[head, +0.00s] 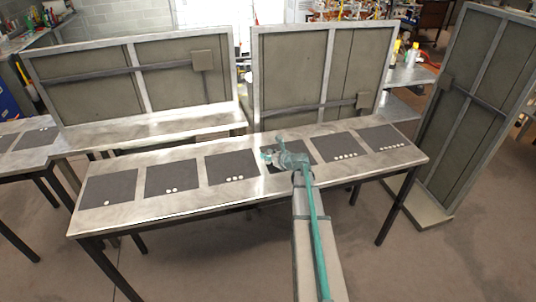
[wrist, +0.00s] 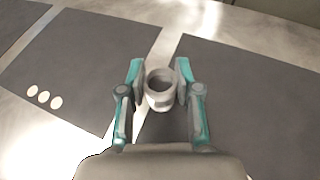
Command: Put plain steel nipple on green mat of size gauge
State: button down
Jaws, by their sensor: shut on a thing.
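A plain grey steel nipple (wrist: 160,99), a short hollow ring-like piece, stands upright between the fingers of my gripper (wrist: 160,82) in the wrist view. My gripper is shut on it, with a finger pad at each side. In the head view my gripper (head: 270,155) is over the table near a dark mat (head: 300,147) right of the middle; the nipple is too small to make out there. No green mat and no clear size gauge show; the mats look dark grey.
A long metal table (head: 150,212) carries a row of dark mats marked with white dots. One mat with three dots (wrist: 75,65) lies left of my gripper in the wrist view, another (wrist: 250,85) right. Upright panels (head: 320,80) stand behind the table.

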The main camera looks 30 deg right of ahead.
jog(key=shift+f, duration=0.25)
jog(key=shift+f, duration=0.1)
jog(key=c, duration=0.8)
grip_release()
jog(key=b+v, duration=0.2)
jog(key=v, duration=0.9)
jog(key=shift+s+b, duration=0.15)
jog(key=shift+b, duration=0.25)
jog(key=shift+o, duration=0.5)
jog(key=shift+s+r, duration=0.3)
jog(key=shift+s, duration=0.05)
